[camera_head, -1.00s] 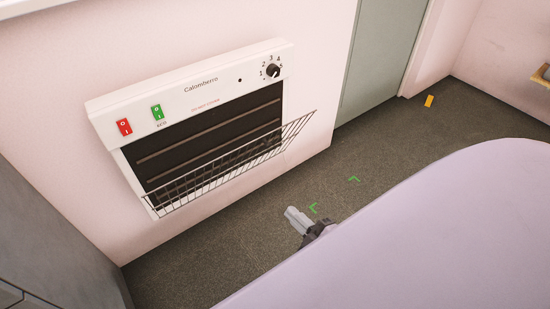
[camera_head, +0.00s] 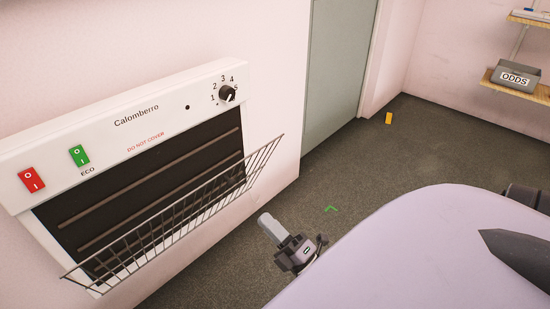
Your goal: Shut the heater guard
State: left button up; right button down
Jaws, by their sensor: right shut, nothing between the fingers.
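The white wall heater (camera_head: 150,108) hangs on the pink wall at the left, with a red switch, a green switch and a dial. Its wire guard (camera_head: 190,208) is tilted out from the lower front and stands open, leaving the dark slats bare above it. My right gripper (camera_head: 268,226) is low in the middle of the view, to the right of the guard and apart from it. It is shut and empty. My left gripper is not in view.
A grey-green door (camera_head: 338,70) is right of the heater. A shelf (camera_head: 520,88) with a box marked ODDS (camera_head: 516,76) is at the far right. A yellow block (camera_head: 389,118) and a green floor mark (camera_head: 331,209) lie on the dark carpet, which is otherwise clear.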

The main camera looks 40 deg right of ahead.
send_near(227, 173)
jog(key=w, duration=0.2)
jog(key=w+a, duration=0.1)
jog(key=shift+w+r+b, duration=0.3)
jog(key=shift+w+b, duration=0.1)
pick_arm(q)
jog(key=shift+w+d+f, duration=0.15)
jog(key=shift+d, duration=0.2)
pick_arm(e)
jog(key=shift+w, duration=0.1)
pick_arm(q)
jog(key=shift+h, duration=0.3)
